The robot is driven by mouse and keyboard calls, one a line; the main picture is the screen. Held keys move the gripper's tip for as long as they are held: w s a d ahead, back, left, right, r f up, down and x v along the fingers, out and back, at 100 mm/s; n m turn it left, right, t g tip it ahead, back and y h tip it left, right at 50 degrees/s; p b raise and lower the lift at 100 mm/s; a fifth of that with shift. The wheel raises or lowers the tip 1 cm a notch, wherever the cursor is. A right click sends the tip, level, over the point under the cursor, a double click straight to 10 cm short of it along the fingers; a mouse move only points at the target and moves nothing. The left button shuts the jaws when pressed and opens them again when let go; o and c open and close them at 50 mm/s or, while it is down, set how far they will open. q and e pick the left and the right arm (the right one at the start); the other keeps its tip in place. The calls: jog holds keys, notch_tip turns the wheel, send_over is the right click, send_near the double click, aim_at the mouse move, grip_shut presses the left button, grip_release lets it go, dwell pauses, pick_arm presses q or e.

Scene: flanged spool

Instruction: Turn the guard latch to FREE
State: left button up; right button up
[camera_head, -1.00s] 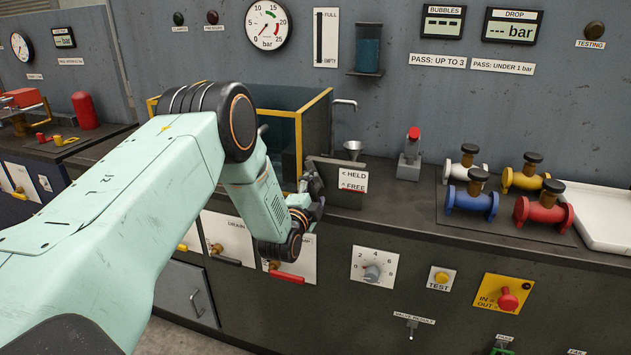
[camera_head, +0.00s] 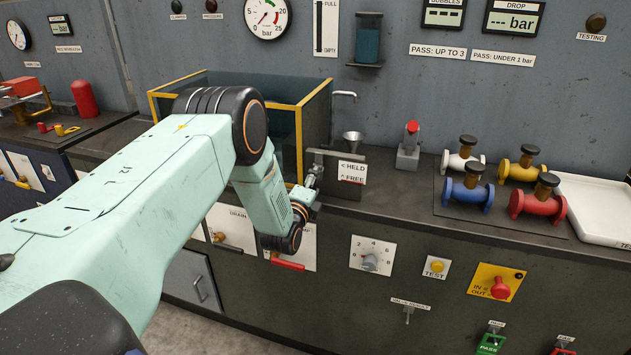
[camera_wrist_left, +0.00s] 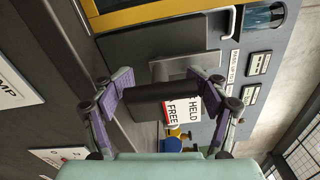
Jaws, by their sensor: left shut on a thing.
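The guard latch (camera_head: 333,154) is a grey bar along the top of a dark block on the counter, in front of the yellow-edged guard box. A white label (camera_head: 352,172) on the block reads HELD above FREE, with a red mark by FREE. My left gripper (camera_head: 314,178) is at the block's left end. In the left wrist view my left gripper (camera_wrist_left: 158,92) has its two purple-padded fingers on either side of a dark handle piece (camera_wrist_left: 150,105), shut on it. The label (camera_wrist_left: 183,112) shows beyond. Which way the latch points is hard to tell. My right gripper is out of view.
The guard box (camera_head: 315,92) stands just behind my gripper, with a tap and funnel (camera_head: 352,142) beside it. A red-topped device (camera_head: 409,145) and several coloured valves (camera_head: 465,190) stand to the right. A red-handled lever (camera_head: 287,264) is on the panel below my wrist.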

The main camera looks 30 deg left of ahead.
pick_arm(q)
jog(key=shift+a, duration=0.1)
jog(key=o, duration=1.7)
jog(key=shift+o, duration=0.2)
jog(key=v, duration=1.2)
jog(key=x, duration=1.2)
